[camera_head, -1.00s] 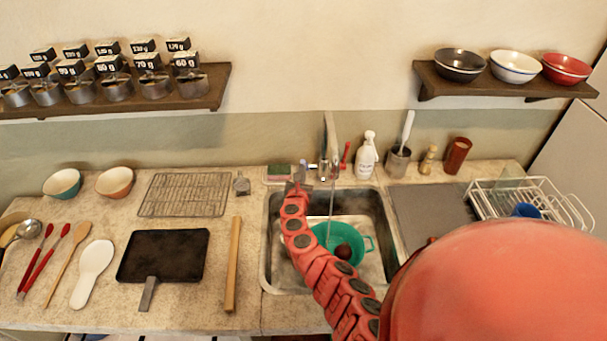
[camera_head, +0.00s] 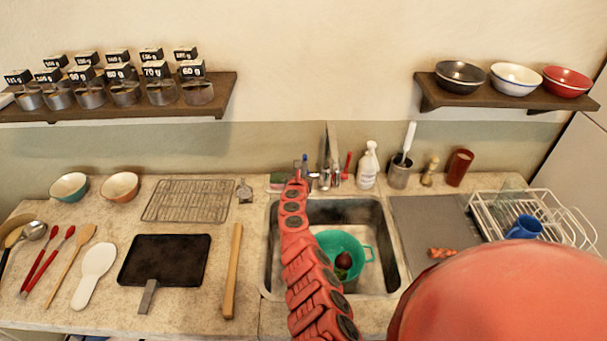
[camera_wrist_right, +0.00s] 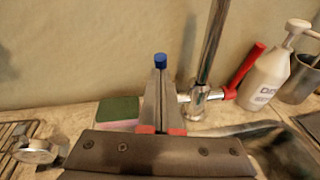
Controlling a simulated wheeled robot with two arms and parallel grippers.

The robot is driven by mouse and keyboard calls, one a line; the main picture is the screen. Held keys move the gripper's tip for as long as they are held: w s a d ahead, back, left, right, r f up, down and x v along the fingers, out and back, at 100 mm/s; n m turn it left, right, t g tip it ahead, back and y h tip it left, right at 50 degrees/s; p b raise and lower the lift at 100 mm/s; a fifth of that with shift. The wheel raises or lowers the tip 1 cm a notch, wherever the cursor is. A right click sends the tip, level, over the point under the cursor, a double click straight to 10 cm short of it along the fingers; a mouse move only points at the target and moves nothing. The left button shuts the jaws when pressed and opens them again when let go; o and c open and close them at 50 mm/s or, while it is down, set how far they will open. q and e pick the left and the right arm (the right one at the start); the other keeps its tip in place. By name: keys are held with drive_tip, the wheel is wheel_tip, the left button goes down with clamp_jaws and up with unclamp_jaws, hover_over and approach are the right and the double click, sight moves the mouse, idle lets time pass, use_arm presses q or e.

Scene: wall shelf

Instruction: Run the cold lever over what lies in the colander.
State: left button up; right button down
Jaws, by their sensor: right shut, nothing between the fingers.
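The teal colander (camera_head: 357,247) stands in the sink, partly behind my right arm. A dark red round thing (camera_head: 343,259) and something green (camera_head: 341,273) lie in it. The tap (camera_head: 325,178) stands behind the sink, with a blue cold lever (camera_head: 305,159) at left and a red lever (camera_head: 347,160) at right. My right gripper (camera_head: 297,173) is shut and empty at the blue lever. In the wrist view, the blue lever end (camera_wrist_right: 160,60) shows just beyond the fingertips (camera_wrist_right: 160,76); contact cannot be told. No water stream shows now. My left gripper is not in view.
A green sponge (camera_wrist_right: 118,108) lies left of the gripper. A dish rack (camera_head: 500,212) stands further right. The sink rim (camera_head: 384,195) surrounds the basin.

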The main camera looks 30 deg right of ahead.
drive_tip(key=shift+w+d+r, duration=0.3)
drive_tip(key=shift+w+r, duration=0.15)
drive_tip(key=shift+r, duration=0.2)
